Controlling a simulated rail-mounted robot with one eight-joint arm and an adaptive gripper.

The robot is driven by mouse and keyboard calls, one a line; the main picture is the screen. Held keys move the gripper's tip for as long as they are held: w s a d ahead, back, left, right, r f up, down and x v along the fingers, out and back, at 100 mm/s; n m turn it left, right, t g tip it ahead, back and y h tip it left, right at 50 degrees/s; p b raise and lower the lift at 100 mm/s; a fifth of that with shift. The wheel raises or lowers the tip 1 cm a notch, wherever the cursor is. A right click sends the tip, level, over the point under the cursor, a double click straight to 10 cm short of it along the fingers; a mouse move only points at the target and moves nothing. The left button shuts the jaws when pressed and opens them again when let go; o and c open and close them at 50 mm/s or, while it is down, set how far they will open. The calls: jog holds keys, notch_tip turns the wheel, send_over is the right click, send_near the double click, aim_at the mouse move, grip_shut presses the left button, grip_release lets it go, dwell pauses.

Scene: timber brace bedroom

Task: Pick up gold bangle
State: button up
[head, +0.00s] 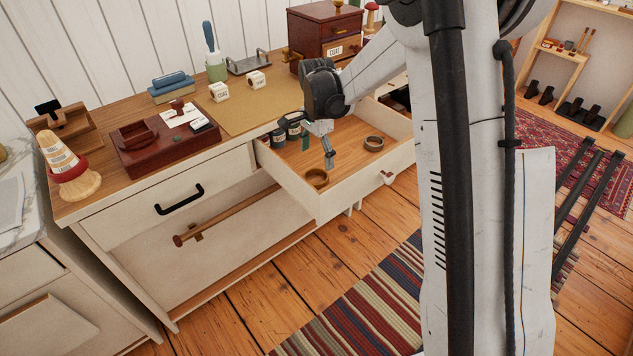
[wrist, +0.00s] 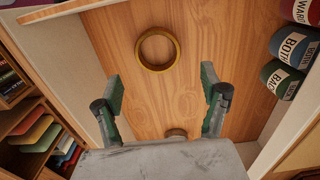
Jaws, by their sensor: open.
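The gold bangle (head: 317,178) lies flat in the open drawer, near its front left corner. In the wrist view the gold bangle (wrist: 141,48) is a whole ring on the wood floor, ahead of the fingertips and between their lines. My gripper (head: 328,158) is over the drawer, pointing down. In the wrist view my gripper (wrist: 162,88) is open, its fingers wide apart with nothing between them. A second, darker ring (head: 374,143) lies farther right in the drawer. In the wrist view this ring (wrist: 177,132) is partly hidden by my gripper's body.
Small dark labelled jars (head: 290,124) stand at the drawer's back left; they also show in the wrist view (wrist: 288,80). The pale drawer walls (head: 345,198) surround the space. A brown box (head: 165,150) sits on the dresser top. The drawer floor between the rings is clear.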

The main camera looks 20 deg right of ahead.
aim_at(316, 182)
jog(key=shift+s+a+f+b, duration=0.15)
jog(key=shift+f+b, duration=0.4)
jog(key=shift+f, duration=1.35)
jog(key=shift+s+f+b, duration=0.1)
jog(key=shift+f+b, duration=0.45)
jog(key=shift+f, duration=1.35)
jog(key=shift+r, duration=0.1)
jog(key=shift+c, duration=0.4)
jog(key=c, duration=1.2)
